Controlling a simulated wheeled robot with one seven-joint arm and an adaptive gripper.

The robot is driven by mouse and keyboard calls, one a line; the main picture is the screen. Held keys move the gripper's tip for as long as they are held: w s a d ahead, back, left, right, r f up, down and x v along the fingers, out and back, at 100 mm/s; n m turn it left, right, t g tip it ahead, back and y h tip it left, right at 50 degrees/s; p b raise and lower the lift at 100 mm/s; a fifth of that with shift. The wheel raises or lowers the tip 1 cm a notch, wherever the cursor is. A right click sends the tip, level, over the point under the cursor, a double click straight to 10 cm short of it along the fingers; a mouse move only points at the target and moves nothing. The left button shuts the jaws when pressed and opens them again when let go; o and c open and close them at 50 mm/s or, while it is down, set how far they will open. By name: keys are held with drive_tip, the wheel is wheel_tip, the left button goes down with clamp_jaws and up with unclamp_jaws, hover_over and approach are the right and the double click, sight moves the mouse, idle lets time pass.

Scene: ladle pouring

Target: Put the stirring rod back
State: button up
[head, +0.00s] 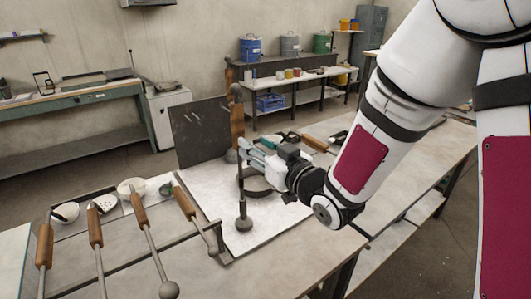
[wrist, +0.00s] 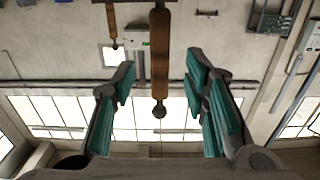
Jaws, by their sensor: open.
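My gripper (head: 246,158) is open beside an upright rod with a wooden handle (head: 238,122), a dark shaft and a dark ball (head: 243,223) low over the white sheet (head: 272,228). In the wrist view the handle (wrist: 160,55) lies in line with the gap between my spread fingers (wrist: 161,70), with clear space on both sides. I cannot tell whether it is within the fingers' reach. A second wooden-handled rod (head: 228,76) stands behind; it also shows in the wrist view (wrist: 112,22). I cannot tell which is the stirring rod.
A dark panel (head: 203,128) stands behind the white sheet. More handled tools (head: 314,142) lie beyond my gripper. The table's right part (head: 420,165) is partly clear.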

drive_tip(key=s+d+r+m+g+h, duration=0.1)
drive_tip(key=s+d+m+g+h, duration=0.1)
drive_tip(key=s+d+h, duration=0.45)
drive_tip(key=s+d+r+m+g+h, duration=0.1)
drive_tip(key=s+d+m+g+h, duration=0.15)
drive_tip(key=d, duration=0.75)
drive_tip(key=s+d+m+g, duration=0.1)
drive_tip(key=s+g, duration=0.1)
drive_tip(key=s, duration=0.9)
drive_tip(key=s+d+m+g+h, duration=0.1)
drive_tip(key=s+d+g, duration=0.1)
drive_tip(key=s, duration=0.8)
drive_tip(key=shift+s+g, duration=0.35)
drive_tip(key=shift+g, duration=0.5)
drive_tip(key=shift+f, duration=0.1)
